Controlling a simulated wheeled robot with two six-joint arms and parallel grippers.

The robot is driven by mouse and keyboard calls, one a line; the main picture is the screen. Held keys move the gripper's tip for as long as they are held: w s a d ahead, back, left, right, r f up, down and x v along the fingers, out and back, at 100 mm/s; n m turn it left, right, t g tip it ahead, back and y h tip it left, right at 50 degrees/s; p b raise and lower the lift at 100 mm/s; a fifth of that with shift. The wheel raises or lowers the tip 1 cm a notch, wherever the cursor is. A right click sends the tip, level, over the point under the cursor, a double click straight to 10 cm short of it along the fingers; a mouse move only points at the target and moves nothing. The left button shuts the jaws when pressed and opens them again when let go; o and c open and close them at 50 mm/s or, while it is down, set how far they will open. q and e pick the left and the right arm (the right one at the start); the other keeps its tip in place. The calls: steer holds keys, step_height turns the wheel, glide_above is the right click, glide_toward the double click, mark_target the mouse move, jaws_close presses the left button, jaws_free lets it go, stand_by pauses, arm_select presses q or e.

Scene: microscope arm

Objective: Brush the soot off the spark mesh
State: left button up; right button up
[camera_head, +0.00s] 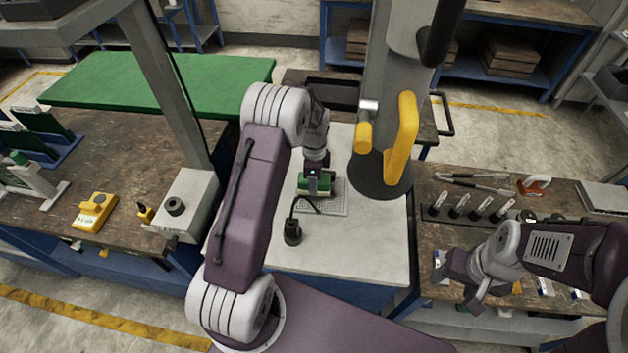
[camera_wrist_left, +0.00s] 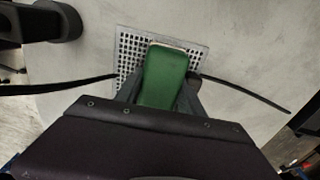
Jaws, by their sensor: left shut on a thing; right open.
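The spark mesh (camera_head: 333,206) is a pale perforated square plate on the light grey table top. It also shows in the left wrist view (camera_wrist_left: 199,48), with dark holes. My left gripper (camera_head: 317,186) is shut on a green brush (camera_head: 320,180) right over the mesh. In the left wrist view the green brush (camera_wrist_left: 163,76) sits between the fingers and covers the middle of the mesh. I cannot tell whether its bristles touch the mesh, and any soot is too small to make out. My right gripper (camera_head: 470,277) is open and empty over the right bench.
A black stand (camera_head: 292,232) with a thin arm stands close in front of the mesh. A large grey column with yellow handles (camera_head: 405,135) rises to its right. Several dark knobs and tools (camera_head: 470,205) lie on the right bench. A grey box (camera_head: 186,204) stands left.

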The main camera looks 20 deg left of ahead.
arm_select(q)
steer(key=shift+f, duration=0.35)
stand_by(0.3)
steer(key=shift+w+d+r, duration=0.1)
steer(key=shift+w+d, duration=0.2)
steer(key=shift+d, duration=0.6)
steer(key=shift+w+d, duration=0.1)
steer(key=shift+d, duration=0.2)
steer(key=shift+w+d, duration=0.2)
steer(key=shift+d, duration=0.45)
steer(key=shift+w+d, duration=0.2)
steer(key=shift+d, duration=0.4)
steer(key=shift+s+a, duration=0.25)
steer(key=shift+a, duration=0.4)
steer(key=shift+s+a, duration=0.25)
steer(key=shift+a, duration=0.35)
